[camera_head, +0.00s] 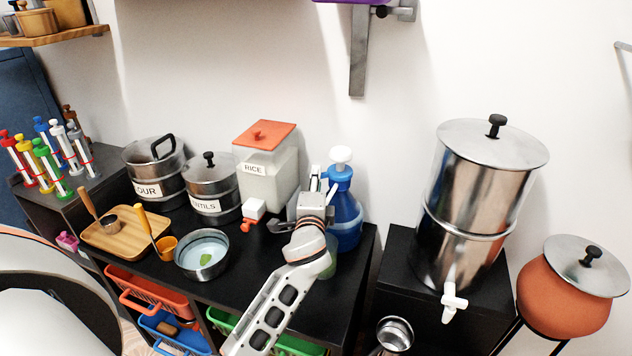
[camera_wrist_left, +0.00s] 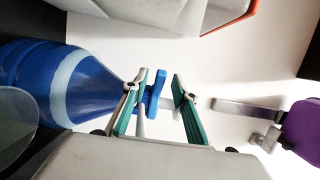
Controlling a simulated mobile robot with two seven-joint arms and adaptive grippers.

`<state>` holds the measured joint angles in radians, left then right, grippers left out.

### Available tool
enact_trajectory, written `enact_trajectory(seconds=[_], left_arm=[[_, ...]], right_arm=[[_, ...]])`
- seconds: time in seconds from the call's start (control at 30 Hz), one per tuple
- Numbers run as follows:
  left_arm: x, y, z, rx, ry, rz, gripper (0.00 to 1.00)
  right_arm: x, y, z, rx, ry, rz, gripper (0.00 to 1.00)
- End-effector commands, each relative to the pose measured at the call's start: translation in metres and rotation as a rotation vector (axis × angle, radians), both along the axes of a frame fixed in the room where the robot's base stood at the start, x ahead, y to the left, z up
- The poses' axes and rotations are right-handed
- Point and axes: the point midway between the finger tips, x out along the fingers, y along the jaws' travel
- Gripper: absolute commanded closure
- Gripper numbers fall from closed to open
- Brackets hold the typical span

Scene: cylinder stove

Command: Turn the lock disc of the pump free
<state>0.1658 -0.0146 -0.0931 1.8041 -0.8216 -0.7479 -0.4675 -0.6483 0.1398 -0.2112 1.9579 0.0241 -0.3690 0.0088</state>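The blue pump bottle (camera_head: 346,215) stands upright near the right end of the black counter, with a white pump head (camera_head: 341,155) on top. In the left wrist view the bottle (camera_wrist_left: 55,82) lies sideways, and the blue lock disc (camera_wrist_left: 155,92) shows at its neck with a pale stem beyond it. My left gripper (camera_head: 322,186) is beside the bottle's top. In the left wrist view its two teal-padded fingers (camera_wrist_left: 160,102) are apart, with the disc in the gap. A clear gap shows between disc and farther finger; contact with the nearer finger cannot be told. My right gripper is not in view.
The rice container (camera_head: 266,165) stands left of the bottle, with a small white and orange item (camera_head: 253,212) before it. Labelled pots (camera_head: 212,187) and a steel bowl (camera_head: 201,254) are farther left. A large steel dispenser (camera_head: 477,205) stands right. A purple item (camera_wrist_left: 300,130) is on the wall.

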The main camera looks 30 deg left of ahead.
Motion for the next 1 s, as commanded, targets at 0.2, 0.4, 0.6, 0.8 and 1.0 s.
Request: enact_trajectory(seconds=[0.2, 0.4, 0.6, 0.8, 1.0], left_arm=[[-0.023, -0.011, -0.002, -0.001, 0.003, -0.001, 0.72], [-0.061, -0.029, -0.002, -0.004, 0.003, 0.0, 0.72], [-0.092, -0.043, -0.002, -0.003, 0.003, 0.0, 0.72], [-0.106, -0.05, -0.001, 0.0, 0.001, 0.0, 0.72], [-0.108, -0.051, 0.0, 0.0, 0.001, 0.0, 0.72]], right_arm=[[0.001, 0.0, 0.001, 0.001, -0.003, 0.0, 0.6], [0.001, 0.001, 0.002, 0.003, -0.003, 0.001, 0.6], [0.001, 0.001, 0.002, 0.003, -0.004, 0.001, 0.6], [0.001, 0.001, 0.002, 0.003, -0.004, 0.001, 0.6], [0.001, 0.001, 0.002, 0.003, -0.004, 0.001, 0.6]])
